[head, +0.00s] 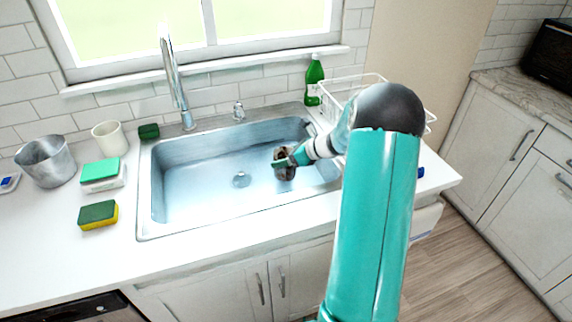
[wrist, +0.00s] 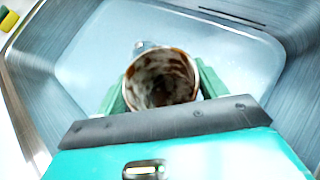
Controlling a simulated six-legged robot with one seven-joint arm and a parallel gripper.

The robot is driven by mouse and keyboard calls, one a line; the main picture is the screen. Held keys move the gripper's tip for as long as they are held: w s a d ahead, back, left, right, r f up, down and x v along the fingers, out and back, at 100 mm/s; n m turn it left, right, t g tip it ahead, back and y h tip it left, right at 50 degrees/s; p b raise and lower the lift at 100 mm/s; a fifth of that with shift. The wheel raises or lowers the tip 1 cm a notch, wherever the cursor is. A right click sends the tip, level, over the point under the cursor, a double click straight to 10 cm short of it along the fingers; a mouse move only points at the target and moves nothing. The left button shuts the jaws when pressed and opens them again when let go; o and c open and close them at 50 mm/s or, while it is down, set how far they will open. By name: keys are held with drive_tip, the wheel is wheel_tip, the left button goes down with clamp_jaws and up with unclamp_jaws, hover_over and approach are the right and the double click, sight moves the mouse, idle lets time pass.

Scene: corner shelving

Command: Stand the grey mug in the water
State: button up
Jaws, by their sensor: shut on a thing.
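The mug (head: 284,170) is in my gripper (head: 281,162), inside the right part of the sink (head: 146,205). In the wrist view my gripper (wrist: 160,95) has a green finger on each side of the mug (wrist: 160,80), shut on it. The mug's open mouth faces the wrist camera, and its inside is stained brown. Pale bluish water (head: 215,185) seems to cover the sink floor, with the drain (head: 241,180) showing through. I cannot tell whether the mug's base touches the bottom.
A metal pot (head: 46,162), a cream mug (head: 110,138) and sponges (head: 98,214) are on the counter left of the sink. The faucet (head: 174,75) and a green bottle (head: 314,80) stand behind it. A white dish rack (head: 350,88) is at the right.

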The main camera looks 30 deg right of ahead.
drive_tip(key=shift+w+d+f, duration=0.2)
drive_tip(key=shift+d+f, duration=0.15)
drive_tip(key=shift+f, duration=0.1)
drive_tip(key=shift+w+f, duration=0.1)
drive_tip(key=shift+f, duration=1.45)
drive_tip(key=o, duration=1.2)
drive_tip(key=shift+f, duration=0.15)
